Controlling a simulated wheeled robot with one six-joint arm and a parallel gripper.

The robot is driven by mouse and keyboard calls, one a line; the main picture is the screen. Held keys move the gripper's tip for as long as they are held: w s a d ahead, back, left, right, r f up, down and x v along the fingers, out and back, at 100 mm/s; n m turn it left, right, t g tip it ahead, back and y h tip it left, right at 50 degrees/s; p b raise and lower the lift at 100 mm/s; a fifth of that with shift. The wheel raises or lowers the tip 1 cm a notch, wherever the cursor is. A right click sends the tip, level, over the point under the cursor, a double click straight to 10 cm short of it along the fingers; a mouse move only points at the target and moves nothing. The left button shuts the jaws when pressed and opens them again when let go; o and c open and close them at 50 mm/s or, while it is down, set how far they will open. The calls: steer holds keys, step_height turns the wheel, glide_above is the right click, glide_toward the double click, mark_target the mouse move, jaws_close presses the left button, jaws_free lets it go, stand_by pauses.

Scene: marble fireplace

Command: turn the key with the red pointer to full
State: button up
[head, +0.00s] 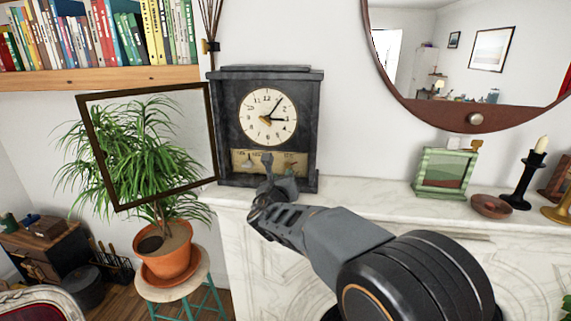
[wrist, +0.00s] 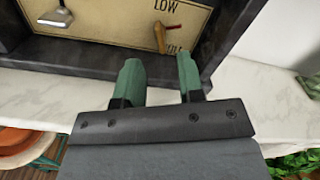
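The mantel clock (head: 225,120) has a cream panel (head: 242,158) below its dial. In the wrist view the panel (wrist: 100,22) carries a brass-brown key (wrist: 160,38) whose red pointer (wrist: 175,27) points right, slightly up. "LOW" is printed above this key and a partly hidden word ending in "ULL" below it. A silver key (wrist: 57,17) sits at the panel's left. My gripper (wrist: 161,60) has its two green fingers apart with nothing between them, below the brass-brown key and not touching it. In the head view my gripper (head: 279,172) is in front of the panel's lower part.
The clock's framed glass door (head: 82,125) stands open to the left, before a potted plant (head: 165,250). The marble mantel (head: 365,195) is bare just right of the clock. Farther right are a green frame (head: 427,175), a small bowl (head: 491,207) and a black candlestick (head: 522,180).

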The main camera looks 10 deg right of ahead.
steer(key=p+x, duration=0.2)
steer(key=x, duration=0.5)
steer(key=shift+w, duration=0.3)
jaws_close()
